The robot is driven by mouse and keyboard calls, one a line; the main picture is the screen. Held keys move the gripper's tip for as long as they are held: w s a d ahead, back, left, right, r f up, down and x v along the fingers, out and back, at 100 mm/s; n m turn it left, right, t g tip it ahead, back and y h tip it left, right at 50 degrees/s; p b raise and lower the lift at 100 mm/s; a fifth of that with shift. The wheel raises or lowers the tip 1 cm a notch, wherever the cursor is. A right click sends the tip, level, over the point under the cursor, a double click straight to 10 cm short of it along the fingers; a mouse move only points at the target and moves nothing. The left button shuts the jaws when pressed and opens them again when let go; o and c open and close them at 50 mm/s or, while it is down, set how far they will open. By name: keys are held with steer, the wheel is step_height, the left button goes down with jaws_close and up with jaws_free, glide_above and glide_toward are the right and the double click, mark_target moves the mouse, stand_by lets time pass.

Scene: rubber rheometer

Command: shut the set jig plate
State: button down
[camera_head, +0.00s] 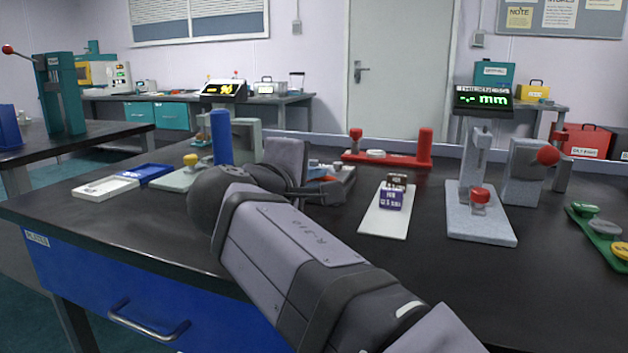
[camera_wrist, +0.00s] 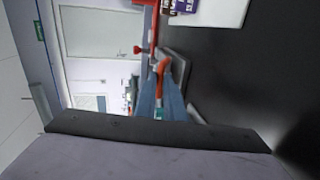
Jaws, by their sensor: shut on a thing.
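The set jig (camera_head: 345,176) appears to be the low dark grey unit with a grey top and an orange-red part (camera_head: 328,179), just beyond my arm on the bench. My arm hides its left side. In the wrist view its dark frame (camera_wrist: 181,67) and an orange-red piece (camera_wrist: 162,67) show near blue-grey bars. My gripper (camera_head: 308,188) is low at the jig's left side, shut on what seems to be its plate. The fingertips and the exact grip are hard to make out, and I cannot tell the plate's angle.
A grey gauge (camera_head: 480,221) stands farther right. A blue cylinder (camera_head: 221,137) and trays (camera_head: 105,187) are left.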

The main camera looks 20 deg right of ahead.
steer(key=shift+f, duration=0.35)
steer(key=c, duration=1.8)
jaws_free()
steer(key=shift+w+d+f, duration=0.1)
steer(key=shift+w+d, duration=0.1)
steer(key=shift+c, duration=0.2)
steer(key=shift+s+a+r, duration=0.35)
steer(key=shift+a, duration=0.05)
steer(key=shift+p+v, duration=0.8)
steer(key=shift+v, duration=2.4)
